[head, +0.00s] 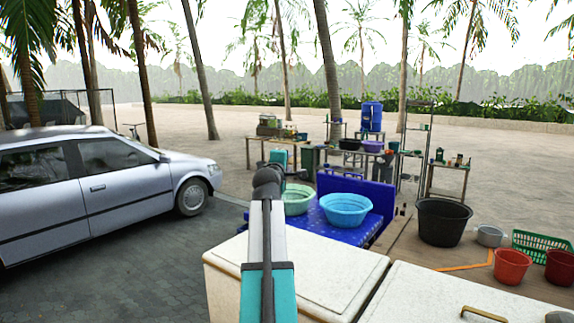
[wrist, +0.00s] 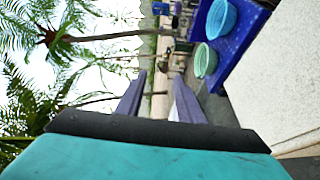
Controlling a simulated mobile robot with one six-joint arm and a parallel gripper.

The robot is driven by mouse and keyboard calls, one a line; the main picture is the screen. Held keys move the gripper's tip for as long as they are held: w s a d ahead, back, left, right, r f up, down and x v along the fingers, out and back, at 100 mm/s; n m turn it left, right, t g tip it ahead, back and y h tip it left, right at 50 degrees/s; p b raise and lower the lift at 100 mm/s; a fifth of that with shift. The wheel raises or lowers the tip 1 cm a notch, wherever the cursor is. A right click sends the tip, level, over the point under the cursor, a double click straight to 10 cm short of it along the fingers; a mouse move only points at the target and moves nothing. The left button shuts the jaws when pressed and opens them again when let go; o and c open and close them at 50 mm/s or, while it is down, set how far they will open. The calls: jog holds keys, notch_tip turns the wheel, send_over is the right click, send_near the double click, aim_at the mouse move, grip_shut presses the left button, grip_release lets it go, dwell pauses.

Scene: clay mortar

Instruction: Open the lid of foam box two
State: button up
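Two white foam boxes stand side by side at the bottom of the head view. The middle one has a flat, speckled lid (head: 330,268) that looks closed. The right one (head: 420,300) is cut off by the frame edge and has a brass-coloured handle (head: 485,313) on its top. I cannot tell which is box two. My gripper (wrist: 160,76) is open and empty in the wrist view, its two fingers apart. A white box surface (wrist: 275,80) lies to their right in that sideways view, not touching them. My arm reaches forward over the middle box's left part.
A blue table (head: 312,222) with a blue basin (head: 346,208) and a green basin (head: 297,198) stands beyond the boxes. A black tub (head: 442,222), red buckets (head: 511,265) and a green basket (head: 540,247) are to the right. A silver car (head: 95,190) is parked left.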

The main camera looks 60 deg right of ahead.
jog(key=shift+s+a+r, duration=0.2)
jog(key=shift+a+r, duration=0.2)
jog(key=shift+a, duration=0.2)
jog(key=shift+s+a+r, duration=0.15)
jog(key=shift+a+r, duration=0.2)
jog(key=shift+a, duration=0.2)
